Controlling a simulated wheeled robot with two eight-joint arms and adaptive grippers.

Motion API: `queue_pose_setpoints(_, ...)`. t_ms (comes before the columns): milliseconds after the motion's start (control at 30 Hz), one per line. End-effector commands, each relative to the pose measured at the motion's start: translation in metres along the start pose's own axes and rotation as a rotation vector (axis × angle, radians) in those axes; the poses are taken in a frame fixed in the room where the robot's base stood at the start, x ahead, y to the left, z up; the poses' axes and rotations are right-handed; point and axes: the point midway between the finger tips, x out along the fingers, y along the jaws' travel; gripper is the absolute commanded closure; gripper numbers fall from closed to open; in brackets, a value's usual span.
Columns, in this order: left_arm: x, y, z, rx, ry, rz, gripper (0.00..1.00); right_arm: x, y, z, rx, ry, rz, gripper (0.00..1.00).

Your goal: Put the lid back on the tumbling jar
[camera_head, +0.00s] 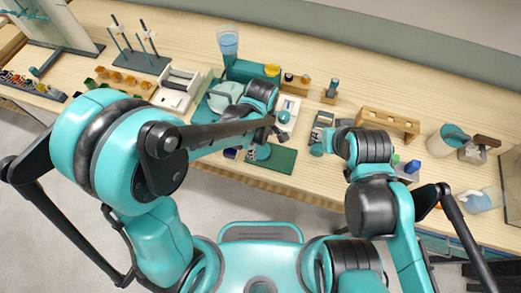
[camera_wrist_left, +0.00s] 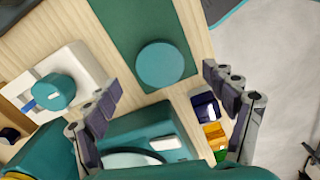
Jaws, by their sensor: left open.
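A round teal disc (camera_wrist_left: 162,64), which looks like the lid, lies flat on a dark green mat (camera_wrist_left: 128,18). In the head view the disc (camera_head: 262,152) is at the left part of the mat (camera_head: 281,160), partly covered by my arm. My left gripper (camera_wrist_left: 160,82) is open and empty above the mat, its fingertips apart on either side of the disc's near edge; in the head view it shows small (camera_head: 277,130). A teal machine (camera_wrist_left: 170,128) is below the fingers; I cannot make out the jar's opening. My right gripper (camera_head: 319,140) is apart from the mat, its fingers unclear.
A white device with a teal knob (camera_wrist_left: 55,92) stands left of the mat in the wrist view. Small dark, orange and green blocks (camera_wrist_left: 213,133) lie on the right. A wooden rack (camera_head: 388,120) and a beaker (camera_head: 228,42) stand farther off.

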Motion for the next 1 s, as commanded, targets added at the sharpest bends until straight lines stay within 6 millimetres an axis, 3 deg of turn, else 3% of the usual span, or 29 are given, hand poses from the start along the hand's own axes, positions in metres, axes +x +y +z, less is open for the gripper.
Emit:
queue_pose_setpoints(100, 0.024, 0.001, -0.002, 0.0, 0.0, 0.0, 0.16, 0.01, 0.0, 0.007, 0.0, 0.0, 0.0, 0.6)
queue_pose_setpoints(233, 0.039, 0.001, -0.002, 0.0, 0.0, 0.0, 0.16, 0.015, 0.0, 0.011, 0.0, 0.0, 0.0, 0.6)
queue_pose_setpoints(667, 0.043, 0.001, -0.002, 0.0, 0.0, 0.0, 0.16, 0.015, 0.0, 0.011, 0.0, 0.0, 0.0, 0.6)
queue_pose_setpoints(700, 0.043, 0.001, -0.002, 0.0, 0.0, 0.0, 0.26, 0.015, 0.0, 0.011, 0.0, 0.0, 0.0, 0.6)
queue_pose_setpoints(867, 0.043, 0.001, -0.002, 0.0, 0.0, 0.0, 0.49, 0.015, 0.0, 0.011, 0.0, 0.0, 0.0, 0.6)
queue_pose_setpoints(1000, 0.043, 0.001, -0.002, 0.0, 0.0, 0.0, 0.5, 0.015, 0.0, 0.011, 0.0, 0.0, 0.0, 0.6)
